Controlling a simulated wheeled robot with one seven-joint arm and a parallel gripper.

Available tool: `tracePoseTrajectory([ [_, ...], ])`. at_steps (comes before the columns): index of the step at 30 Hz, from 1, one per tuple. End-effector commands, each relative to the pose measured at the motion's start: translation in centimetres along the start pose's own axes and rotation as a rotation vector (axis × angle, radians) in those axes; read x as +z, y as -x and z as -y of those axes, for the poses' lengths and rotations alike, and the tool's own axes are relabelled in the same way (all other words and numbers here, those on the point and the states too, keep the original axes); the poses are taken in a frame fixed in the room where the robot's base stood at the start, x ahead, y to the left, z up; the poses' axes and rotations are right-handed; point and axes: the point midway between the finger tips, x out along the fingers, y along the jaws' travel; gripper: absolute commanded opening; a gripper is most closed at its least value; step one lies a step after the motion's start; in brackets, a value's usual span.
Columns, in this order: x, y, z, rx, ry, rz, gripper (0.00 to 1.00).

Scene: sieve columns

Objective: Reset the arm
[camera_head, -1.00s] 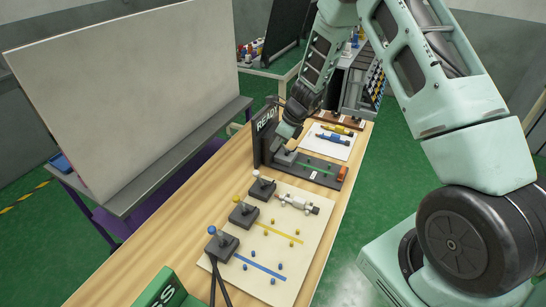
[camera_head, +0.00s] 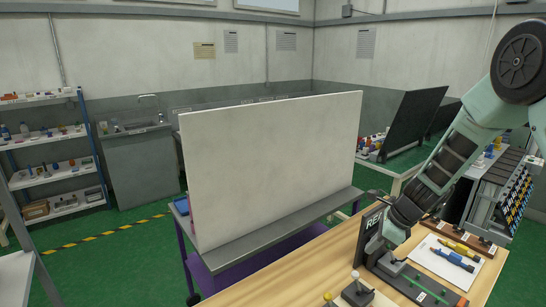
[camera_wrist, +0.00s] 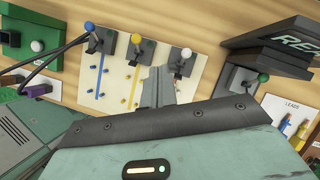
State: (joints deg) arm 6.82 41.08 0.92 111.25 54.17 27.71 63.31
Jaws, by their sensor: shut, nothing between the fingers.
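My arm comes in from the right in the head view. Its end with my gripper (camera_head: 385,243) hangs by the dark READY stand (camera_head: 369,228), and the fingertips are hard to make out there. In the wrist view my gripper (camera_wrist: 163,88) shows as grey fingers close together, shut and empty. They appear over the pale board (camera_wrist: 117,82), beside the white-knobbed lever block (camera_wrist: 182,62). The board also bears a yellow-knobbed block (camera_wrist: 138,47) and a blue-knobbed block (camera_wrist: 97,40). The READY stand lies right in the wrist view, with a green-knobbed lever (camera_wrist: 263,78).
A large pale panel (camera_head: 270,165) stands on a purple-framed cart left of the wooden table (camera_head: 320,265). A LEADS sheet (camera_wrist: 288,118) with coloured leads lies beyond the READY stand. A green block (camera_wrist: 38,32) sits at the wrist view's upper left. Shelves (camera_head: 55,150) stand far left.

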Motion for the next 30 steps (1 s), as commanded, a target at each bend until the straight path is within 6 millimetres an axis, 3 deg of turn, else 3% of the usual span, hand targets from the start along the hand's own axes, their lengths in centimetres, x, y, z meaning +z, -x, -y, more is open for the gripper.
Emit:
tracePoseTrajectory([
  [1, 2.4, 0.2, -2.8, 0.033, 0.167, 0.006, 0.0],
  [3, 5.1, 0.9, -7.2, 0.084, 0.429, 0.011, 0.0],
  [7, 8.2, 2.5, -16.1, 0.182, 0.955, 0.018, 0.0],
  [11, 8.3, 4.4, -24.8, 0.282, 1.504, 0.018, 0.0],
  [15, 6.0, 6.2, -32.0, 0.387, 2.053, 0.001, 0.0],
  [18, 3.9, 7.1, -35.0, 0.454, 2.355, -0.02, 0.0],
  [21, 2.3, 7.7, -36.6, 0.505, 2.557, -0.04, 0.0],
  [25, 1.3, 8.2, -37.4, 0.538, 2.678, -0.055, 0.0],
  [30, 1.2, 8.3, -37.5, 0.544, 2.694, -0.056, 0.0],
])
